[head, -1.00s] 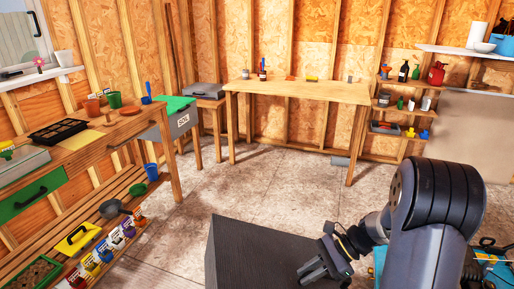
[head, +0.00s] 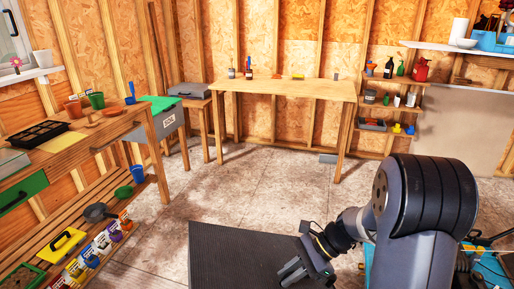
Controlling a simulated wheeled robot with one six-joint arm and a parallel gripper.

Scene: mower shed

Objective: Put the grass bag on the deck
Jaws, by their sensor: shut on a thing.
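The grass bag (head: 235,262) is a large dark, ribbed box-like bag at the bottom middle of the head view. Its lower part is cut off by the picture edge. My gripper (head: 289,270) is at the bag's right side and shut on it; the exact grip spot is partly hidden. A blue body (head: 489,268) with cables shows at the bottom right, partly behind my arm. I cannot tell whether it is the deck.
A wooden bench (head: 285,88) stands at the back wall, with small shelves (head: 392,104) to its right. A potting bench (head: 85,140) with pots and a seed tray runs along the left. The concrete floor (head: 255,182) between them is clear.

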